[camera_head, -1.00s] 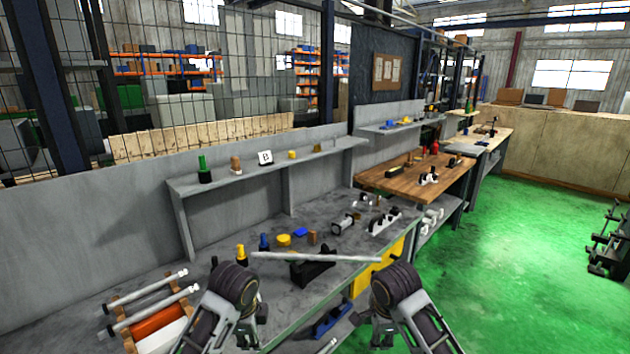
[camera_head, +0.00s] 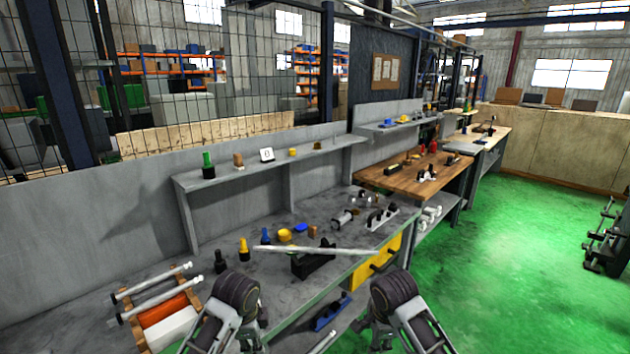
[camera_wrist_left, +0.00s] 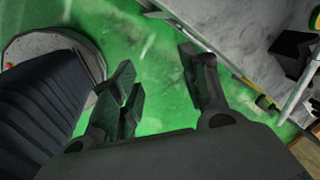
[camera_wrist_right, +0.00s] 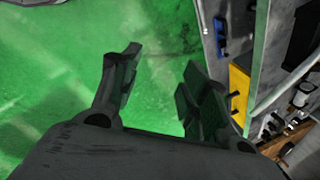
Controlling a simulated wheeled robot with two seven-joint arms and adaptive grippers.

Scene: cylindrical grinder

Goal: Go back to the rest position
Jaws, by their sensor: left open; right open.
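My left gripper (camera_head: 248,338) is low in the head view, in front of the grey workbench. In the left wrist view its fingers (camera_wrist_left: 165,95) are apart with only green floor between them. My right gripper (camera_head: 380,336) is low and further right, beside the bench's front edge. In the right wrist view its fingers (camera_wrist_right: 160,85) are apart and empty over green floor. A long pale bar (camera_head: 320,250) lies across a black support (camera_head: 314,265) on the bench, clear of both grippers.
The grey workbench (camera_head: 225,300) runs along the left, with a rack of rods (camera_head: 155,300) near its front left. A yellow drawer front (camera_head: 375,265) and a blue object (camera_head: 332,310) on a lower shelf are near my right gripper. Green floor (camera_head: 500,280) is open on the right.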

